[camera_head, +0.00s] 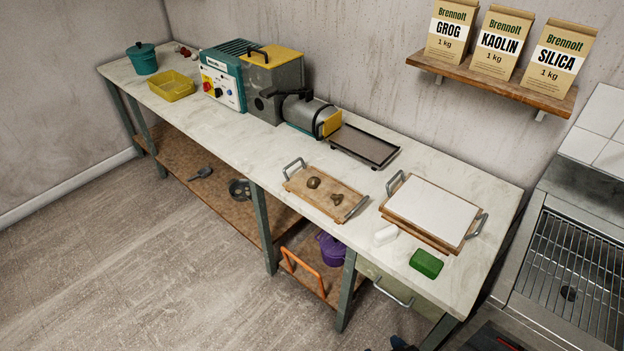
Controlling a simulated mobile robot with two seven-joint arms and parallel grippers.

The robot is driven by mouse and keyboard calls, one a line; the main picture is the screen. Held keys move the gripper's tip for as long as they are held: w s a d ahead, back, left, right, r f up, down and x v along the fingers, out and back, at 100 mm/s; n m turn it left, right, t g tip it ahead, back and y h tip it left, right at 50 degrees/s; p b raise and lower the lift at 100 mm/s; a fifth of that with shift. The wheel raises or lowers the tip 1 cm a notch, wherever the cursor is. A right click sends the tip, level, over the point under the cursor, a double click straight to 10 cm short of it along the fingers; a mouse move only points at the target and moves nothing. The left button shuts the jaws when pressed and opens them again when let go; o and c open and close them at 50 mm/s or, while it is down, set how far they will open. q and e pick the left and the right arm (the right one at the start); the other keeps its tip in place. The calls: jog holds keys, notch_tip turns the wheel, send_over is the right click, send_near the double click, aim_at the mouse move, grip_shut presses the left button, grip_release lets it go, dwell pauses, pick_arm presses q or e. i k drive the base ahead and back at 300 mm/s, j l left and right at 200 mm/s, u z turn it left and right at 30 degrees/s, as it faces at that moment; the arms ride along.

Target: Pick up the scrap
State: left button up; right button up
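Two small dark olive-brown lumps that look like clay scrap lie apart on a wooden tray with metal handles (325,208) on the worktop. One is a rounded lump (313,183) left of the tray's middle. The other is an irregular lump (337,199) closer to its right end. A small dark lump (568,293) also shows at the metal grate on the right; I cannot tell what it is. Neither of my grippers can be made out in the head view. Nothing is seen touching the lumps on the tray.
Right of the tray are a white-topped board (432,208), a white block (386,235) and a green block (427,263). A dark tray (363,147), a machine (275,85), a yellow tub (172,86) and a teal pot (143,58) stand farther left. The worktop's front strip is mostly clear.

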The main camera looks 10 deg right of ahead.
aim_at(313, 182)
jog(key=z, duration=0.6)
jog(key=i+j+z, duration=0.4)
jog(key=j+z, duration=0.15)
jog(key=i+j+z, duration=0.15)
jog(key=j+z, duration=0.15)
jog(key=i+j, duration=0.1)
jog(key=j, duration=0.25)
jog(key=i+j+z, duration=0.15)
jog(key=j, duration=0.25)
jog(key=i+j, duration=0.1)
jog(key=j, duration=0.3)
